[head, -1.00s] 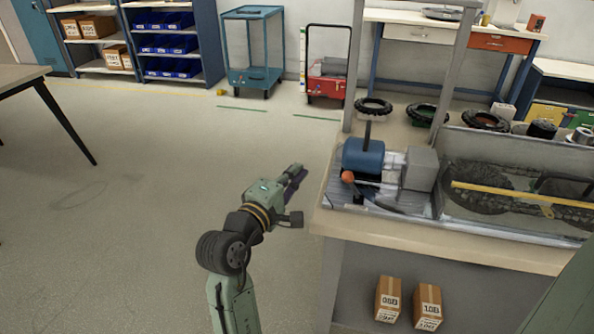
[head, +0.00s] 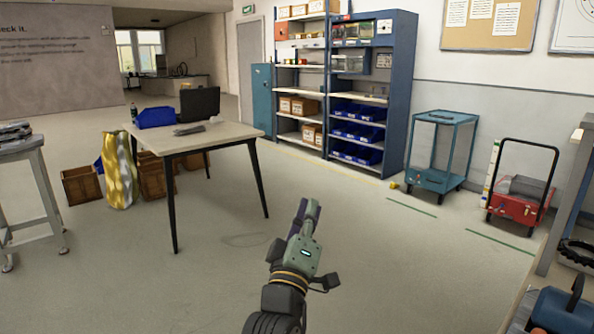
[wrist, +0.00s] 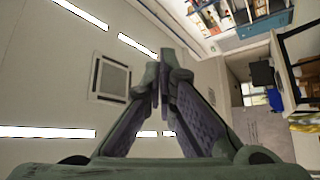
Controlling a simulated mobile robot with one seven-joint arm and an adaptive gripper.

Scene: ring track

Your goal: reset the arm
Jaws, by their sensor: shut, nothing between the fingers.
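My gripper (head: 309,208) is at the lower middle of the head view, raised above open floor and pointing up and away from me. Its dark fingers are together and hold nothing. In the wrist view the two finger tips (wrist: 160,75) meet, with the ceiling and its light strips behind them. No other task object shows.
A table (head: 195,140) with a blue bin (head: 156,117) stands to the left. Blue shelves (head: 385,90), a teal cart (head: 440,150) and a red trolley (head: 518,205) are at the back right. A workbench edge (head: 560,265) is at the right. The floor (head: 390,265) between is clear.

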